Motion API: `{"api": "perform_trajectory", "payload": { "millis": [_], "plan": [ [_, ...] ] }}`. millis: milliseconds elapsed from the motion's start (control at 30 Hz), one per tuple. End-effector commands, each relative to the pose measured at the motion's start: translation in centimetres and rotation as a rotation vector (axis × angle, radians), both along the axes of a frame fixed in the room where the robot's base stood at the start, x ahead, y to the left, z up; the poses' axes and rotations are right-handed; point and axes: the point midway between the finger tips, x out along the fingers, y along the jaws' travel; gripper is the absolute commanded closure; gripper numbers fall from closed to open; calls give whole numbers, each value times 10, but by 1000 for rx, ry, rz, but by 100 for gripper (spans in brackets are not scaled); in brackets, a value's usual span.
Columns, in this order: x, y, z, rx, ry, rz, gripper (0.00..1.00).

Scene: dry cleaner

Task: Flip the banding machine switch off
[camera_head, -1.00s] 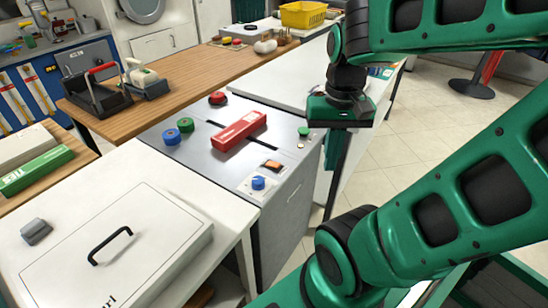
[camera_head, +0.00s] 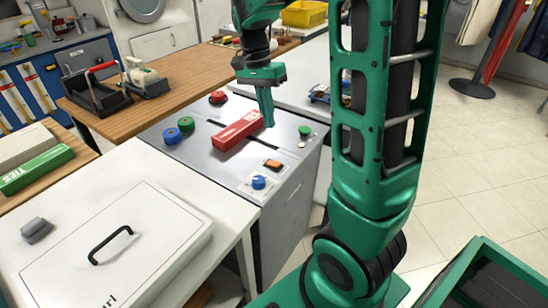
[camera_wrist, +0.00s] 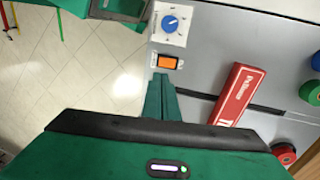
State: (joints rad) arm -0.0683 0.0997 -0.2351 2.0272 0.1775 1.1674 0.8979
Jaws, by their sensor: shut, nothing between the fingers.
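The banding machine (camera_head: 205,160) is a grey-topped cabinet in the middle of the head view. Its switch, an orange rocker (camera_head: 272,164) in a dark frame, sits near the front right edge, behind a blue knob (camera_head: 259,182) on a white plate. In the wrist view the orange rocker (camera_wrist: 167,62) lies just beyond the fingertips, below the blue knob (camera_wrist: 171,23). My gripper (camera_head: 268,122) is shut and empty, pointing down above the machine top beside the red box. It also shows in the wrist view (camera_wrist: 161,78). Whether it touches anything cannot be told.
A long red box (camera_head: 238,131) lies across the slot. Green and blue spools (camera_head: 178,131), a red button (camera_head: 217,97) and a green button (camera_head: 304,130) are on the machine. A white table with a large lidded case (camera_head: 110,250) stands at the front left.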

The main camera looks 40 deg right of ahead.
Motion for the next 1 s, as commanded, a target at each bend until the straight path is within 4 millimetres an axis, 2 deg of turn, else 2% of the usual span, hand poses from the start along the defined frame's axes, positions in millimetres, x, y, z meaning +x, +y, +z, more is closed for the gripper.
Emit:
{"api": "perform_trajectory", "payload": {
  "millis": [167, 333, 800, 1000],
  "plan": [
    [-1, -1, -1, 0, 0, -1, 100],
    [-4, -2, -14, 0, 2, 0, 100],
    [-20, -8, -98, 1, 5, -2, 100],
    [-24, -9, -124, 1, 1, 0, 100]
  ]
}}
